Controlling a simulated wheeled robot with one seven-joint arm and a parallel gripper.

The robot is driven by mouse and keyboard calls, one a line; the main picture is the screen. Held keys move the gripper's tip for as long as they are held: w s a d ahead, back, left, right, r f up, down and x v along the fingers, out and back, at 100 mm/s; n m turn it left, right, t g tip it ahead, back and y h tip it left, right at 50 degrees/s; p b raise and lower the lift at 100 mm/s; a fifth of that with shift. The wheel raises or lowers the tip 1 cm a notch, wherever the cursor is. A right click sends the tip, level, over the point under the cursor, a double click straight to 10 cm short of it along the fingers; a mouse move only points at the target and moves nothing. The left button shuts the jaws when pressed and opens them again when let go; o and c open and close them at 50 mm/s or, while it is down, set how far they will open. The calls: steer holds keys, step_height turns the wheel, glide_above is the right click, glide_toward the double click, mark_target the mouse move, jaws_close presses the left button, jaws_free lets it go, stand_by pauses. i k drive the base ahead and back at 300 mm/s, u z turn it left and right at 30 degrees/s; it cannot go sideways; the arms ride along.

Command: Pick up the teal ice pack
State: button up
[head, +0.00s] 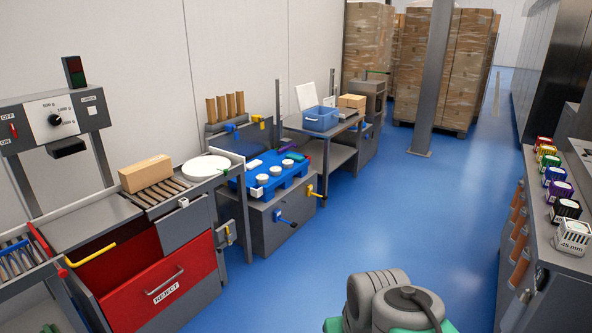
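A small teal item (295,156), which looks like the ice pack, lies at the back right of a blue tray (262,203) on a grey cabinet, left of the picture's middle. It is far off and small, so its exact shape is hard to tell. White round tubs (262,179) and a white item sit on the same tray. Part of my own arm shows at the bottom of the picture. My gripper is not in view.
Blue floor (330,240) is open between the left stations and the right counter (570,235). A red reject drawer (155,280) stands at the left. A blue bin (321,119) is on a table beyond the tray. A grey post (430,85) stands before stacked boxes.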

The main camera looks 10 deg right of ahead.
mark_target(295, 158)
steer(key=z, duration=0.75)
steer(key=i, duration=0.8)
steer(key=z, duration=0.7)
steer(key=i, duration=0.85)
steer(key=u, duration=0.55)
steer(key=i, duration=0.75)
steer(key=u, duration=1.15)
steer(key=i, duration=0.35)
steer(key=u, duration=0.35)
